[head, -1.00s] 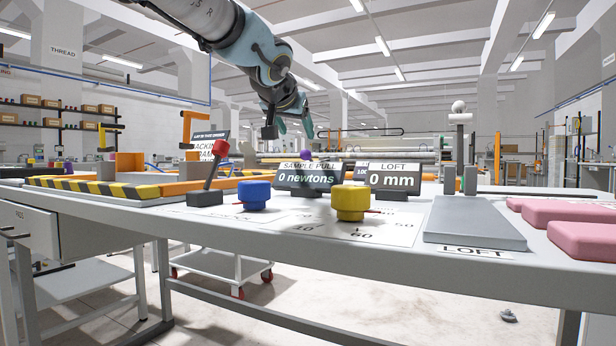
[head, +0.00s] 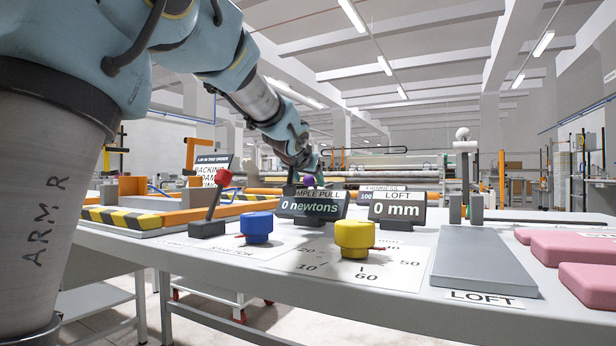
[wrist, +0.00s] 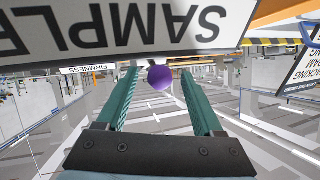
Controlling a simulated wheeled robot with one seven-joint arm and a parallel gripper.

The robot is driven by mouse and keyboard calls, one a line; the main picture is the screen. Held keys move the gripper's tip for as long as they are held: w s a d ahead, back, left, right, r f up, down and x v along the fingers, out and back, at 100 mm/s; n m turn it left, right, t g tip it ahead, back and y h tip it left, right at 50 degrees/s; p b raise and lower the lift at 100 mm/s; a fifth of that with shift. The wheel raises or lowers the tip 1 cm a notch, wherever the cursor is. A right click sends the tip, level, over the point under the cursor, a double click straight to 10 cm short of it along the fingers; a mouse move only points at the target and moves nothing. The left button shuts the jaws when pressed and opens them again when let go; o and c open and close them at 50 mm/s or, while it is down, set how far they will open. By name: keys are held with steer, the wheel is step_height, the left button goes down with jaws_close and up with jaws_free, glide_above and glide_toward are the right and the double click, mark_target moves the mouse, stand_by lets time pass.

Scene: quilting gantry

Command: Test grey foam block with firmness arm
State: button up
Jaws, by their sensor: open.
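My gripper (head: 306,165) reaches over the back of the bench, behind the sample pull display. In the wrist view its two teal fingers (wrist: 159,78) are apart with nothing gripped. A purple ball knob (wrist: 160,78) shows between the fingertips; I cannot tell whether it is level with them or beyond. It also shows in the head view (head: 308,181) just above the display, its lower part hidden. A FIRMNESS label (wrist: 88,69) is beside it in the wrist view. I cannot make out a grey foam block for certain; a flat grey slab (head: 487,258) lies behind the LOFT label.
The sample pull display (head: 313,205) reads 0 newtons and the loft display (head: 397,210) reads 0 mm. A blue knob (head: 257,227), a yellow knob (head: 354,237) and a red-tipped lever (head: 213,210) stand in front. Pink blocks (head: 572,247) lie at right.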

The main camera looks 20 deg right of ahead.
jaws_close()
stand_by(0.6)
stand_by(0.9)
